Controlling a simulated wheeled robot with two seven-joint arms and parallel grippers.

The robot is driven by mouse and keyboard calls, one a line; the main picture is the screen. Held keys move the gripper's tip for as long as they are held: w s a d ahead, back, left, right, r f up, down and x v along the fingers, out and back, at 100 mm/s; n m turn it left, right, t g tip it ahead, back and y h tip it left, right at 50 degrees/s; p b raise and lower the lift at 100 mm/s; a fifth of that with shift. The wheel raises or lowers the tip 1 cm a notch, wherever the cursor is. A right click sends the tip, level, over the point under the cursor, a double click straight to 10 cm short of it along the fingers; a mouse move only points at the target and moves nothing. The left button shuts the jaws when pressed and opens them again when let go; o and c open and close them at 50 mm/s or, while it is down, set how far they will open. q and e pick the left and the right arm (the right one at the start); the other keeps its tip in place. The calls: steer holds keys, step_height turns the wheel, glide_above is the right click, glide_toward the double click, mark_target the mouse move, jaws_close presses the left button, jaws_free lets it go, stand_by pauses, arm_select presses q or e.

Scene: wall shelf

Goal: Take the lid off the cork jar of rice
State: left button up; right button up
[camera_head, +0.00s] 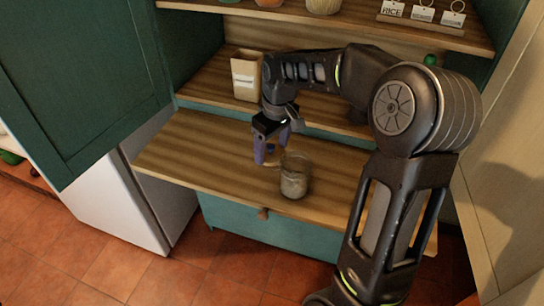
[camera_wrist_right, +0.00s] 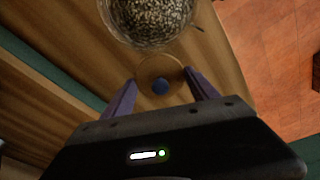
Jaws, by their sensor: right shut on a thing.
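The glass jar (camera_head: 295,180) stands upright on the wooden counter, with its mouth uncovered. In the right wrist view the jar (camera_wrist_right: 150,22) shows pale, speckled grains inside. My right gripper (camera_head: 270,156) is just left of the jar, at about the height of its rim. My left gripper is not in view.
A cream box (camera_head: 246,75) stands on the raised shelf behind my right gripper. The wooden counter (camera_head: 190,150) is clear to the left of the jar. A green cabinet door (camera_head: 80,80) hangs open at left. Labelled tags (camera_head: 422,13) hang on the upper shelf.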

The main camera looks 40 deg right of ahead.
mark_target(273, 151)
steer(key=shift+f, duration=1.85)
steer(key=shift+f, duration=0.2)
steer(key=o, duration=1.6)
steer(key=shift+c, duration=0.2)
steer(key=shift+r, duration=0.15)
steer(key=shift+r, duration=0.2)
step_height(273, 151, up, 12)
steer(key=s, duration=0.1)
steer(key=shift+s+f, duration=0.15)
steer(key=shift+s, duration=0.1)
